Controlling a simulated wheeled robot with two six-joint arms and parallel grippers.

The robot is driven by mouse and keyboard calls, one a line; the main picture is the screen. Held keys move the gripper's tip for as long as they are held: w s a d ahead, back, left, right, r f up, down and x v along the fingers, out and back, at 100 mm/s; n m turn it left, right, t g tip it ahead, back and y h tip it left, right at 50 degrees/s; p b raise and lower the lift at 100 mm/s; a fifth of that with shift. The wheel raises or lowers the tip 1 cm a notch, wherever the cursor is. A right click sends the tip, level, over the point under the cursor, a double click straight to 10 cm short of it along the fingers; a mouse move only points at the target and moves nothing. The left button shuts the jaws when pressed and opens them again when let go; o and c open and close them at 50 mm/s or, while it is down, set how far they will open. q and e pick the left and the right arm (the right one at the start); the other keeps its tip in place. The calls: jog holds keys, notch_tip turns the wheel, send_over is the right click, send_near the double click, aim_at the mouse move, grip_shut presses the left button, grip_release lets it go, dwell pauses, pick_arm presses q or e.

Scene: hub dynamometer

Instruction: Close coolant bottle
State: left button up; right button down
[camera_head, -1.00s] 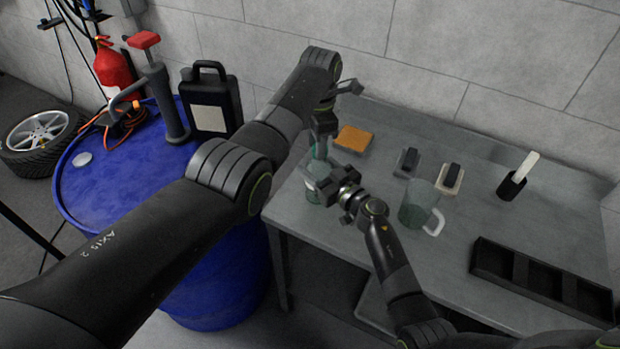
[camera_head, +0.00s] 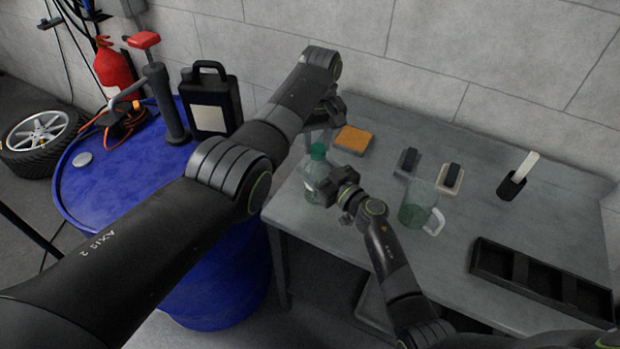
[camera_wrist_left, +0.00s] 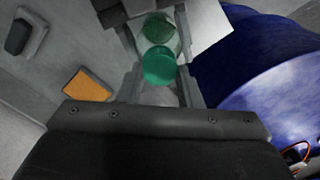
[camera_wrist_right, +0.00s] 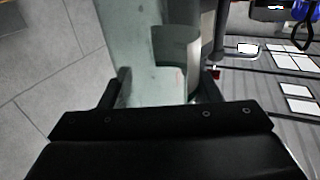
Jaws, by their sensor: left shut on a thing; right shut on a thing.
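The coolant bottle (camera_head: 313,186) is clear with a greenish tint and stands upright at the table's left edge. The green cap (camera_head: 318,151) is at the top of its neck; I cannot tell whether it is fully seated. In the left wrist view the cap (camera_wrist_left: 160,62) lies between the fingers of my left gripper (camera_wrist_left: 160,80), which is shut on it. My own arm hides part of that gripper in the head view. My right gripper (camera_head: 343,190) is shut on the bottle body from the right. The bottle (camera_wrist_right: 130,45) also fills the space between its fingers in the right wrist view.
A clear jug (camera_head: 417,208) with greenish liquid stands right of the bottle. An orange sponge or block (camera_head: 353,140) lies behind. Small black-topped items (camera_head: 451,178), a holder (camera_head: 512,187) and a black tray (camera_head: 540,282) are further right. A blue drum (camera_head: 105,205) stands left.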

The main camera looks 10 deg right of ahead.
pick_arm(q)
jog(key=shift+o, duration=0.2)
jog(key=m, duration=0.4)
jog(key=a+m, duration=0.1)
jog(key=m, duration=0.1)
jog(key=shift+f, duration=0.3)
jog(key=m, duration=1.2)
jog(key=shift+s+m, duration=0.1)
jog(key=shift+m, duration=0.2)
jog(key=m, duration=0.6)
jog(key=shift+m, duration=0.3)
jog(key=o, duration=1.1)
jog(key=shift+d, duration=0.15)
jog(key=shift+c, duration=0.2)
jog(key=shift+d, duration=0.1)
